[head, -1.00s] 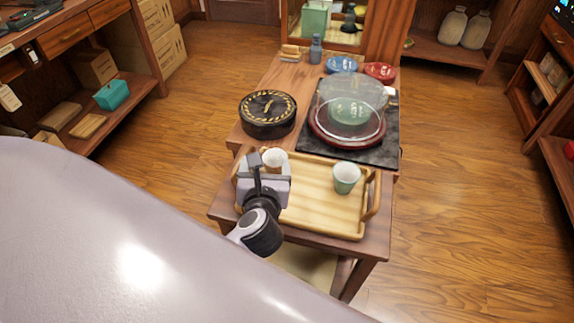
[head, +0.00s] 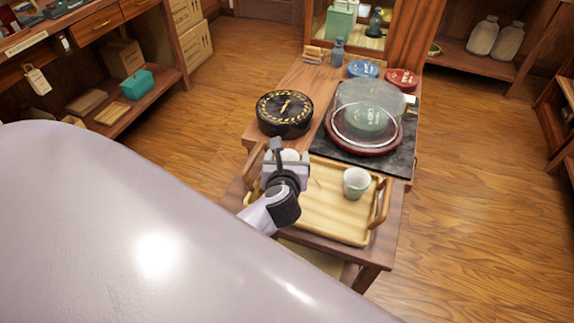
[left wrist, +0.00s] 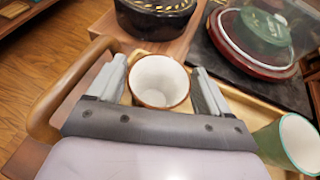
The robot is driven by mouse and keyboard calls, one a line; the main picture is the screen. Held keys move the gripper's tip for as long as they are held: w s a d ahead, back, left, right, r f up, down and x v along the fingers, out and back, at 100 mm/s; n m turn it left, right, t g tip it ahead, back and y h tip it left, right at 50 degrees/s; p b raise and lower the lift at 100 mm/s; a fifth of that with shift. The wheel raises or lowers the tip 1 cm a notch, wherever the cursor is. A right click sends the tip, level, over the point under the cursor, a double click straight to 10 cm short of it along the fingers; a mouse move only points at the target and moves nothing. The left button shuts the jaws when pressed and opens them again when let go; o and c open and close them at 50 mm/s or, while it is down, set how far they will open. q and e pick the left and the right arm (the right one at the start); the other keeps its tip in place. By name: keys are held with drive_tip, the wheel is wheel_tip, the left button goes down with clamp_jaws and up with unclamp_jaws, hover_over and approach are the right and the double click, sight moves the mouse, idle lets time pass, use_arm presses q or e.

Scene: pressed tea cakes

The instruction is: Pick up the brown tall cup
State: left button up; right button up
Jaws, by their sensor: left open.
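The brown tall cup (left wrist: 160,82) stands upright on the wooden tray, with a white inside and a brown rim. In the head view only its pale top (head: 290,155) shows; my left gripper hides the rest. My left gripper (left wrist: 160,68) is open, with one finger on each side of the cup. Narrow gaps seem to show between fingers and cup, but I cannot tell whether either touches. In the head view the gripper (head: 287,160) is over the left part of the tray. My right gripper is not in view.
A green-white cup (head: 356,183) stands on the right of the tray (head: 325,212), which has raised handles. Behind it are a round black box (head: 285,112) and a glass dome (head: 367,105) on a dark slab (head: 405,150). The tray's middle is bare.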

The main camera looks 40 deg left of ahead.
use_arm(q)
drive_tip(key=shift+w+a+f, duration=0.15)
drive_tip(key=shift+w, duration=0.1)
drive_tip(key=shift+c, duration=0.3)
drive_tip(key=c, duration=0.8)
drive_tip(key=shift+o, duration=0.2)
